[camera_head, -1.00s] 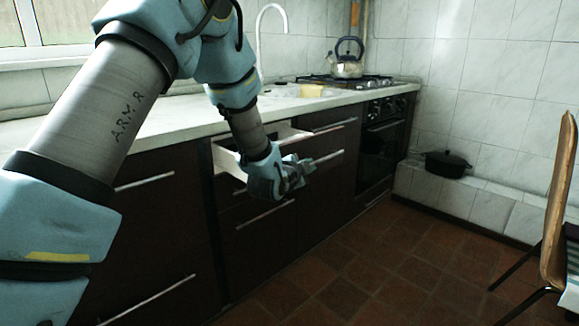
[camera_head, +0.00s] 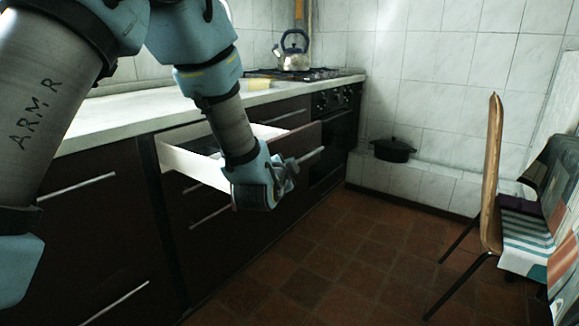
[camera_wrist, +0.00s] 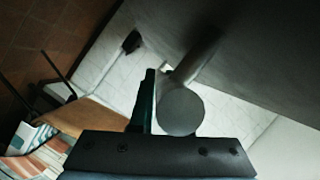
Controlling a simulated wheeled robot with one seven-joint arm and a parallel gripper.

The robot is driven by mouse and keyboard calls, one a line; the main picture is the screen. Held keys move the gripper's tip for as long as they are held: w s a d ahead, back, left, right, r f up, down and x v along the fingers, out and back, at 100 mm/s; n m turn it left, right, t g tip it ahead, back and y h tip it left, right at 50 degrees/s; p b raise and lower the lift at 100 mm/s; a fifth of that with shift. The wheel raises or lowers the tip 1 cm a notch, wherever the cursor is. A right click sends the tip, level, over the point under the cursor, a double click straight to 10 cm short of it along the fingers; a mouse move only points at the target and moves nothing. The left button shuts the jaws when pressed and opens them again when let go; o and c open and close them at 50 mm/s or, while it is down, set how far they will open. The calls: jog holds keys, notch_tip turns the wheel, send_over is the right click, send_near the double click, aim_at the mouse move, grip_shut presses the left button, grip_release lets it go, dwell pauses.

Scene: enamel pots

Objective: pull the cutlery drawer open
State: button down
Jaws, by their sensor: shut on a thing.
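The cutlery drawer (camera_head: 185,160) stands open below the worktop in the head view. Its white side wall and part of its inside show; my arm hides part of the rest. My gripper (camera_head: 288,180) is at the front of this drawer, shut on its bar handle (camera_head: 312,156). In the wrist view the round end of the handle (camera_wrist: 181,111) shows large beside a dark finger of my gripper (camera_wrist: 160,105). The drawer's dark front (camera_wrist: 262,50) fills the upper right there.
Closed dark drawers with bar handles (camera_head: 210,217) lie below. A kettle (camera_head: 293,52) stands on the hob above the oven. A black pot (camera_head: 393,150) sits on a tiled ledge. A chair (camera_head: 492,185) stands at the right. The tiled floor (camera_head: 330,250) between is clear.

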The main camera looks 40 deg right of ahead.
jog(key=c, duration=0.9)
grip_release()
jog(key=shift+a, duration=0.1)
jog(key=v, duration=1)
jog(key=shift+s+a+r, duration=0.15)
jog(key=shift+s+a, duration=0.05)
jog(key=shift+a, duration=0.05)
